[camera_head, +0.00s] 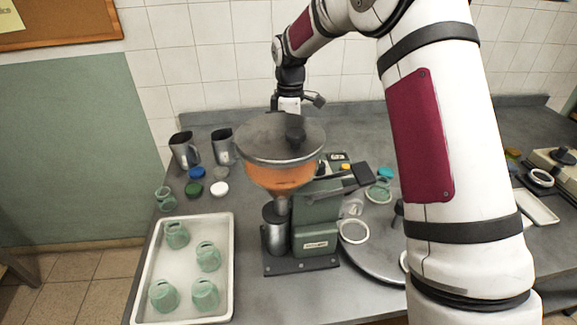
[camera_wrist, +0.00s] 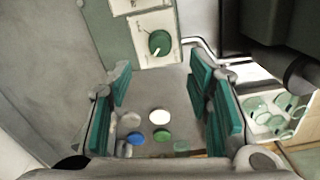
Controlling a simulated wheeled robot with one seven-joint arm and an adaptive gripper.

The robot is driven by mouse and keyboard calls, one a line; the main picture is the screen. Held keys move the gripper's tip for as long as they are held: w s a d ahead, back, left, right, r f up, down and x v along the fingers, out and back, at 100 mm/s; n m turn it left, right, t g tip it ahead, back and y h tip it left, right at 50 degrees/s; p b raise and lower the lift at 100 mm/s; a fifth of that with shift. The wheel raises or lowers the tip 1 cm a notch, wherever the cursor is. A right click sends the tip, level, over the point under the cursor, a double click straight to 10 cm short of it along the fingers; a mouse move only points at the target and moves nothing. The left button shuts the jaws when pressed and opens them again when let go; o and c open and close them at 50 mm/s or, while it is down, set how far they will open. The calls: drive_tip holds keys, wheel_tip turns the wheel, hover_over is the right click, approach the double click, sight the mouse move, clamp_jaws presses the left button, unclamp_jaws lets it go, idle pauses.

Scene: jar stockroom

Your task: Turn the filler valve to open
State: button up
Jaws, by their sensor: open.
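The filler (camera_head: 316,222) stands on the table in the head view, with a green body, a steel cup under its spout and an orange-filled hopper (camera_head: 281,178). A round green knob (camera_wrist: 159,41) with a white pointer sits on a pale plate at the top of the wrist view and looks like the filler valve. The pointer slants to the lower left. My gripper (camera_wrist: 165,105) is open and empty, its green-padded fingers apart, with the knob beyond them near the top. In the head view its fingers are mostly hidden behind the hopper; the knob cannot be made out there.
A white tray (camera_head: 229,262) with several green jars stands at front left. Metal pitchers (camera_head: 184,151) and blue, green and white lids (camera_head: 219,189) lie behind it. A round turntable (camera_head: 375,252) stands right of the filler. My arm covers much of the right side.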

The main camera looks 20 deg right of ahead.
wheel_tip(320, 180, down, 9)
drive_tip(key=shift+f+p, duration=0.1)
drive_tip(key=shift+p, duration=0.55)
clamp_jaws()
